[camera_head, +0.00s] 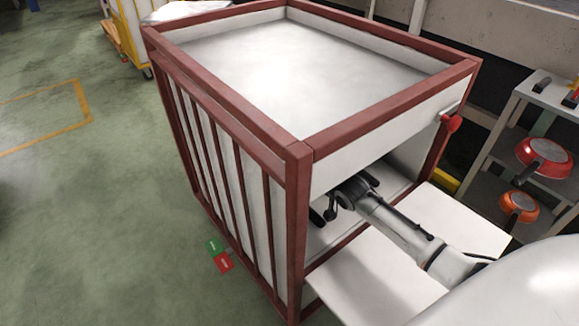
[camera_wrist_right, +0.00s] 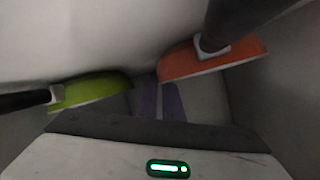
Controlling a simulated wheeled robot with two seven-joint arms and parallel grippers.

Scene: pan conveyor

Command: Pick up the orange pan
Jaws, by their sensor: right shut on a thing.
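An orange pan (camera_wrist_right: 205,62) with a dark handle shows at the upper right in the right wrist view, inside the cart. A green pan (camera_wrist_right: 88,92) with a dark handle lies to its left. The exact contact is dim. In the head view my right gripper (camera_head: 325,212) reaches through the open lower front of the red-framed cart (camera_head: 297,200); the pans inside are hidden there. My left gripper is not in view.
A white flap (camera_head: 375,280) lies folded out below the opening. Cart walls and top surround my gripper closely. A shelf (camera_head: 545,105) at right holds a red pan (camera_head: 545,152) and another orange pan (camera_head: 519,205).

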